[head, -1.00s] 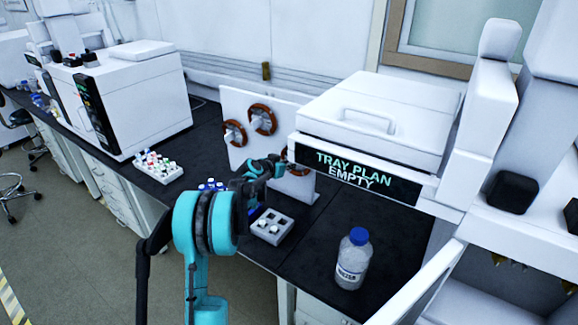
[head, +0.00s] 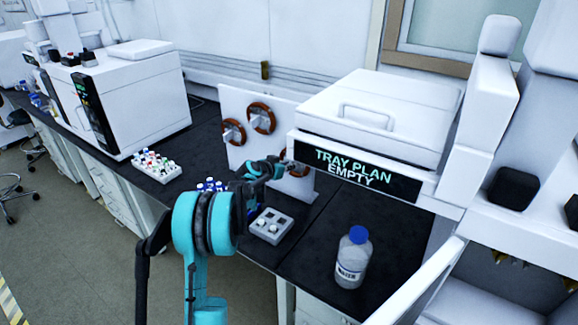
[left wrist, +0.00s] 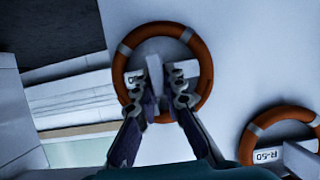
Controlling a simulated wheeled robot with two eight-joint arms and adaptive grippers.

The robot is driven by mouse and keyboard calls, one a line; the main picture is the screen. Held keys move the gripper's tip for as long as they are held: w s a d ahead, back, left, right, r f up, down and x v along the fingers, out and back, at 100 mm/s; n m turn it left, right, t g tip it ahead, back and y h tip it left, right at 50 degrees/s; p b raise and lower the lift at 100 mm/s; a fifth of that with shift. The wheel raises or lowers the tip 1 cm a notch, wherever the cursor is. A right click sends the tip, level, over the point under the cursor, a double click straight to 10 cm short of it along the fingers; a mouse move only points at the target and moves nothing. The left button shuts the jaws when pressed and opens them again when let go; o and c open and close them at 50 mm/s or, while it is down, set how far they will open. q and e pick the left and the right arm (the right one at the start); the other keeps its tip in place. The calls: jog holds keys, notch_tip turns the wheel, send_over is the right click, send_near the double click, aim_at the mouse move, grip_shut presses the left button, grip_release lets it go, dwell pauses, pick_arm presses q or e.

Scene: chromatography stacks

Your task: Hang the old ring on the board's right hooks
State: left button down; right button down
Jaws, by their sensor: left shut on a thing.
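My left gripper (head: 285,167) is at the right part of the white board (head: 233,102). In the left wrist view its two fingers (left wrist: 158,78) are closed in on a pale upright piece at the middle of an orange-brown ring (left wrist: 205,65) with grey bands. That ring also shows in the head view, partly hidden behind my gripper, close against the board's right side. I cannot tell whether it rests on the hooks. Two more such rings, an upper one (head: 272,118) and a lower one (head: 240,128), hang on the board's left part. My right gripper is out of view.
A white machine (head: 380,98) with a "TRAY PLAN EMPTY" panel stands close to the board's right side. A grey tray (head: 271,238), a blue-capped bottle (head: 352,262) and a vial rack (head: 165,172) stand on the dark bench. The bench around the bottle is clear.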

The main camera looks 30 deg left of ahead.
pick_arm(q)
jog(key=shift+f, duration=0.1)
jog(key=c, duration=1.5)
grip_release()
jog(key=shift+c, duration=0.2)
jog(key=shift+s, duration=0.1)
jog(key=s, duration=1)
jog(key=shift+a+b, duration=0.35)
jog(key=shift+a, duration=0.05)
jog(key=s+a, duration=0.1)
jog(key=s, duration=1.2)
jog(key=shift+s, duration=0.4)
